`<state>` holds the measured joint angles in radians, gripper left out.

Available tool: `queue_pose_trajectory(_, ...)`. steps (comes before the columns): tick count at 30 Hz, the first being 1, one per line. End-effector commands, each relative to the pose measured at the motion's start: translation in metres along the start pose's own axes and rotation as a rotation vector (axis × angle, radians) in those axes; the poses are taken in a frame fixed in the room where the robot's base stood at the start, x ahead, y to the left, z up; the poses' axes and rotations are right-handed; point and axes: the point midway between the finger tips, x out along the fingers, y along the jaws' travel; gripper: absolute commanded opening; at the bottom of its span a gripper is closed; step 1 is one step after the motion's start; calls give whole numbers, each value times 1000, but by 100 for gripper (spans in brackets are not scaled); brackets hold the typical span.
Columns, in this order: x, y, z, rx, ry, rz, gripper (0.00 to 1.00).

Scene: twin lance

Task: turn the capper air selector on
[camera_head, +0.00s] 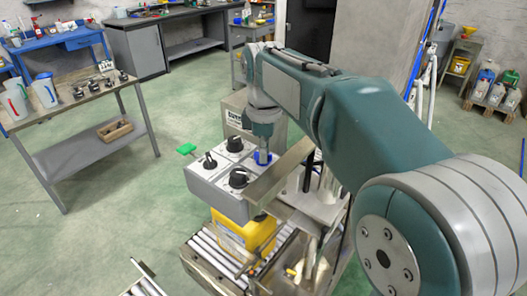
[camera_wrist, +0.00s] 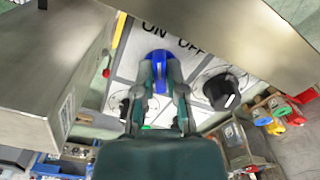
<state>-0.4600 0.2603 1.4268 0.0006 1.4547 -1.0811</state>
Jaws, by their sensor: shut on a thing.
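A blue selector knob (camera_head: 262,157) sits on the top face of a grey control box (camera_head: 208,186), at the end of my arm. In the wrist view the blue knob (camera_wrist: 159,57) lies between the two fingers of my gripper (camera_wrist: 160,80), which is shut on it. The words ON and OFF are printed on the panel just beyond the knob, ON to the left and OFF to the right. In the head view my gripper (camera_head: 263,148) points down at the knob and partly hides it. The knob's exact pointer direction is hard to tell.
Black knobs (camera_head: 238,178) sit close by on the same box, one right of my gripper in the wrist view (camera_wrist: 222,91). A metal plate (camera_head: 277,172) stands beside the blue knob.

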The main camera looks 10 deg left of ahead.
Motion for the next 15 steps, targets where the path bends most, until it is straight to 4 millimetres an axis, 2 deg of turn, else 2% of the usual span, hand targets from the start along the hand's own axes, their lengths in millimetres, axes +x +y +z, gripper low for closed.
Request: queue_pose_trajectory(15,2,1,1,-38,-3,-1,0)
